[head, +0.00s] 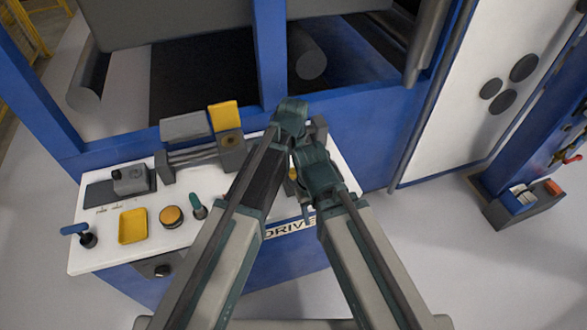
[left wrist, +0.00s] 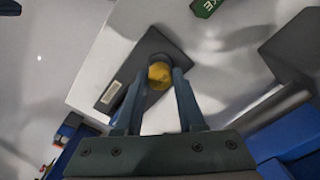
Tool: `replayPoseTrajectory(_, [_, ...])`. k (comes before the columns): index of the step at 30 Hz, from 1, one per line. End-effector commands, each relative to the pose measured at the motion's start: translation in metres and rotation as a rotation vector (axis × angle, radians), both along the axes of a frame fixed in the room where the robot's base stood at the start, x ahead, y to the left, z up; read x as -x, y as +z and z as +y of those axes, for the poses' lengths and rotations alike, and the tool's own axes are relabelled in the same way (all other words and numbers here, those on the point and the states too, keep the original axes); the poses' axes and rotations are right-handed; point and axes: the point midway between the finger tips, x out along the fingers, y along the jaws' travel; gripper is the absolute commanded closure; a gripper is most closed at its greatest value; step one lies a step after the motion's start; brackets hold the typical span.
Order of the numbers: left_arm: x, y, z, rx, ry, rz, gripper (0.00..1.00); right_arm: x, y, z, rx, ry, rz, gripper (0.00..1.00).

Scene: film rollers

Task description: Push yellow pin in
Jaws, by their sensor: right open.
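The yellow pin (left wrist: 159,75) shows as a round yellow head by a dark grey plate (left wrist: 141,62) on the white console top. In the left wrist view my left gripper (left wrist: 159,84) has one finger on each side of the pin. I cannot tell whether both fingers touch it. In the head view my left gripper (head: 299,124) is over the console's right part, and its fingertips are largely hidden. A small yellow patch (head: 293,174) shows between my arms; it may be the pin. My right gripper (head: 306,196) is open, close beside the left arm, near the console's front right.
The white console top (head: 105,245) holds a blue-handled lever (head: 77,231), a yellow square (head: 132,226), an orange round button (head: 171,216), a teal-tipped lever (head: 198,204) and a grey block (head: 131,179). Blue machine framing (head: 271,60) stands behind. Open floor (head: 440,235) lies right.

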Motion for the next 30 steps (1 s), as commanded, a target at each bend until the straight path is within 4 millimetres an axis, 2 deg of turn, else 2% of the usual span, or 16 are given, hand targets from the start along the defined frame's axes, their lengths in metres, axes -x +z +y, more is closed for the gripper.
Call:
replayPoseTrajectory(1, [0.0000, 0.0000, 0.0000, 0.000, 0.000, 0.000, 0.72, 0.0000, 0.0000, 0.0000, 0.000, 0.000, 0.000, 0.50])
replayPoseTrajectory(6, [0.0000, 0.0000, 0.0000, 0.000, 0.000, 0.000, 1.00, 0.0000, 0.0000, 0.0000, 0.000, 0.000, 0.000, 0.50])
replayPoseTrajectory(30, [0.0000, -0.0001, 0.0001, 0.000, 0.000, 0.000, 1.00, 0.0000, -0.0001, 0.0000, 0.000, 0.000, 0.000, 0.50])
